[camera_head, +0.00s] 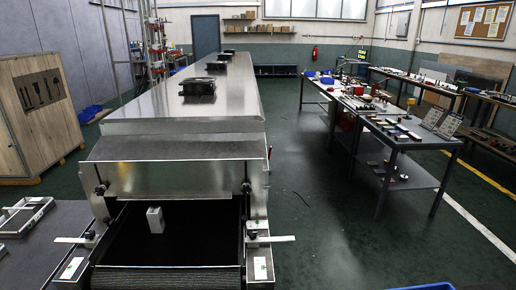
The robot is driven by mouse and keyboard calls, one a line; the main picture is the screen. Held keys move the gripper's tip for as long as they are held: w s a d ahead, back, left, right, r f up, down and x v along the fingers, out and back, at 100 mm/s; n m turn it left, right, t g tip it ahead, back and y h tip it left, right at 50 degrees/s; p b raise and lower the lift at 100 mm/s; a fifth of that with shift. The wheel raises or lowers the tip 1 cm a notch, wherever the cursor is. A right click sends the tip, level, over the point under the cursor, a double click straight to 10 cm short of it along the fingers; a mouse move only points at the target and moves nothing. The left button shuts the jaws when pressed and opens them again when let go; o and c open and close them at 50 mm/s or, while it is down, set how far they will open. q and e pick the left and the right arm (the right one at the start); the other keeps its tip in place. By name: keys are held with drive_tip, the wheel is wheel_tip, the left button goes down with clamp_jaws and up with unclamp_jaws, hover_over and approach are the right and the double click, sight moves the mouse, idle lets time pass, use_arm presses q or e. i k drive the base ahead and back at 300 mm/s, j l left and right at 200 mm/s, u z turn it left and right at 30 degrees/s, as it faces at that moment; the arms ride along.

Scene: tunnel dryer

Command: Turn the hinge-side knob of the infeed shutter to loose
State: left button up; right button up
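The tunnel dryer (185,105) is a long metal housing running away from me. Its infeed shutter (170,178) is a sloping metal sheet across the near end. A dark knob (101,188) sits at the shutter's left edge and another dark knob (246,187) at its right edge. I cannot tell which is the hinge-side knob, nor whether either is tight or loose. Lower down, black knobs on the left (89,236) and right (252,234) sit by flat metal strips beside the belt. Neither of my grippers is in view.
A small pale block (155,220) stands on the black infeed belt (200,238). A grey table (38,262) with metal frames is at left, near a wooden cabinet (40,112). Workbenches with parts (418,140) stand at right.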

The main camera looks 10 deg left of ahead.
sight(100, 191)
drive_tip(key=u, duration=0.4)
drive_tip(key=j+u, duration=0.1)
drive_tip(key=u, duration=0.65)
drive_tip(key=j+u, duration=0.1)
drive_tip(key=u, duration=0.3)
